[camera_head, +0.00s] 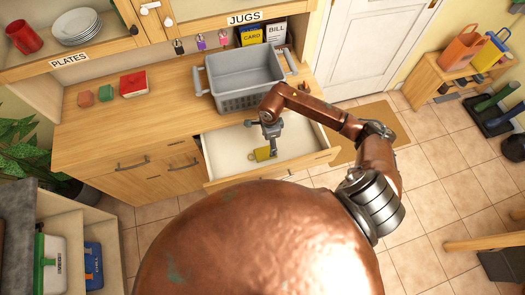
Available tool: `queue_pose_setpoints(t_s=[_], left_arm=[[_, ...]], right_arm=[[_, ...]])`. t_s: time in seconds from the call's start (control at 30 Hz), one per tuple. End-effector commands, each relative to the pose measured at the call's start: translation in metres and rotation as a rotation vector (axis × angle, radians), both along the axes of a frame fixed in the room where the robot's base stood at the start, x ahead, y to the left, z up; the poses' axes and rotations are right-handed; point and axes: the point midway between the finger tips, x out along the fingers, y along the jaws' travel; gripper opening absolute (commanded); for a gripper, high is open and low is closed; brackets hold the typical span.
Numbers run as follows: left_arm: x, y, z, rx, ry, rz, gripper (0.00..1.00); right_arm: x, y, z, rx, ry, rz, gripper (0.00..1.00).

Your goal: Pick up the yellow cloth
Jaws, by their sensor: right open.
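A small yellow thing (263,154) lies in the open drawer (228,155) under the wooden counter. It is too small to tell for certain that it is a cloth, and my gripper partly hides it. My right gripper (271,143) points down into the drawer, just above the yellow thing or at it. It is open, and I cannot tell whether its fingers touch the thing. My left gripper is not in view.
A grey basket (245,76) stands on the counter (140,115) behind the drawer. Small boxes, with a red one (134,84), sit at the left. The drawer's front and side walls surround my gripper.

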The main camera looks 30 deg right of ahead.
Motion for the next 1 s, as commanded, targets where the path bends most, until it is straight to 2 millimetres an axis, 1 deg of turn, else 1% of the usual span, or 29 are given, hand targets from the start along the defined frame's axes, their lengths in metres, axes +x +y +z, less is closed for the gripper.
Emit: queue_pose_setpoints(t_s=[0.03, 0.07, 0.37, 0.6, 0.7, 0.8, 0.97, 1.0], left_arm=[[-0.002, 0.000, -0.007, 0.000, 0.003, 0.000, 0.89], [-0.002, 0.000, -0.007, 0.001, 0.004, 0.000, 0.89], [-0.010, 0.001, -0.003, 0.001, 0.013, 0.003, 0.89], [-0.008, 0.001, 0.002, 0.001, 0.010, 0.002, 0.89], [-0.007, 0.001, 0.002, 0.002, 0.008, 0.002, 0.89], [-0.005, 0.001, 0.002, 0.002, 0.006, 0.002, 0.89], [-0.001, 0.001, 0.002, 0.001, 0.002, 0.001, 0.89], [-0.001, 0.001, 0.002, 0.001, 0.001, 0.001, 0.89]], right_arm=[[0.000, 0.001, -0.008, -0.001, 0.002, 0.004, 0.68], [0.001, 0.002, -0.010, -0.002, 0.004, 0.005, 0.68], [0.002, 0.005, -0.037, 0.000, 0.004, 0.007, 0.68], [0.004, 0.006, -0.071, 0.001, 0.005, 0.004, 0.68], [0.004, 0.005, -0.080, 0.001, 0.003, 0.004, 0.68], [0.004, 0.004, -0.084, 0.000, 0.002, 0.005, 0.68], [0.004, 0.004, -0.084, 0.000, 0.002, 0.005, 0.68], [0.004, 0.004, -0.084, 0.000, 0.002, 0.005, 0.67]])
